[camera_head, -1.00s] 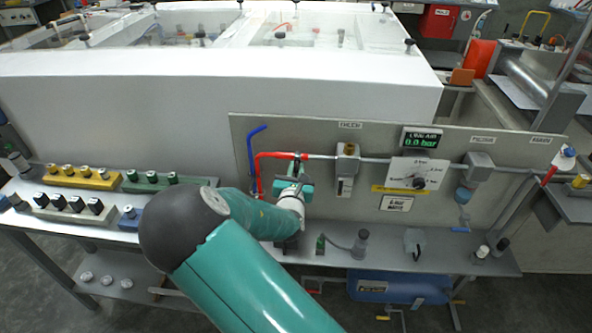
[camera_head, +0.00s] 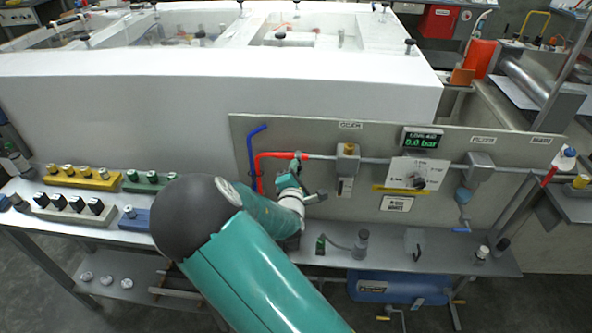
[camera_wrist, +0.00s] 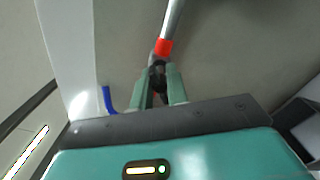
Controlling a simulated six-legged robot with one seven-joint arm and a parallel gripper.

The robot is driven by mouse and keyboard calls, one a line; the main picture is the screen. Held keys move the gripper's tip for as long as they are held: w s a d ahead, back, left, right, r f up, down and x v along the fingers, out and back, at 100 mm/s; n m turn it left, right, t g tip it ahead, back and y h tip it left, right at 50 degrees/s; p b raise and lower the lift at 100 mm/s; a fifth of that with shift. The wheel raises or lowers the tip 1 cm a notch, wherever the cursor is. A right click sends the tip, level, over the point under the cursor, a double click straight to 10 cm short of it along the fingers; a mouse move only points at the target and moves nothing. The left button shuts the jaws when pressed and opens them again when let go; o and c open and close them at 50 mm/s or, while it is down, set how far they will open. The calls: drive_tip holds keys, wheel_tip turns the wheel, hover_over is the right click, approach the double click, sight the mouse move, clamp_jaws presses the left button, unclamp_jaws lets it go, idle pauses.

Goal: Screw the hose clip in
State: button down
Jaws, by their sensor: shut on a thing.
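A red hose (camera_head: 272,156) bends along the grey panel and meets the metal pipe to its right. My gripper (camera_head: 298,177) is just below the hose's right end, largely hidden by my own wrist in the head view. In the wrist view, my gripper's green fingers (camera_wrist: 160,88) are shut on a small dark piece, seemingly the hose clip (camera_wrist: 158,73). It sits right at the red hose end (camera_wrist: 163,47), with the metal pipe (camera_wrist: 173,16) beyond. I cannot tell how tight the clip is.
A blue hose (camera_head: 252,150) stands left of the red one. The panel carries a pressure display (camera_head: 421,138) reading 0.0 bar and a gauge plate (camera_head: 418,172). Small parts, including a grey cylinder (camera_head: 360,245), stand on the shelf below. Trays of fittings (camera_head: 80,178) lie left.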

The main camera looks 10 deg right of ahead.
drive_tip(key=m, duration=0.5)
drive_tip(key=shift+m, duration=0.4)
drive_tip(key=m, duration=1)
drive_tip(key=shift+m, duration=0.4)
drive_tip(key=m, duration=0.5)
drive_tip(key=shift+s, duration=0.1)
drive_tip(key=m, duration=0.5)
drive_tip(key=shift+d+m, duration=0.1)
drive_tip(key=shift+m, duration=0.3)
drive_tip(key=m, duration=0.5)
drive_tip(key=shift+m, duration=0.3)
drive_tip(key=m, duration=1)
drive_tip(key=shift+m, duration=0.4)
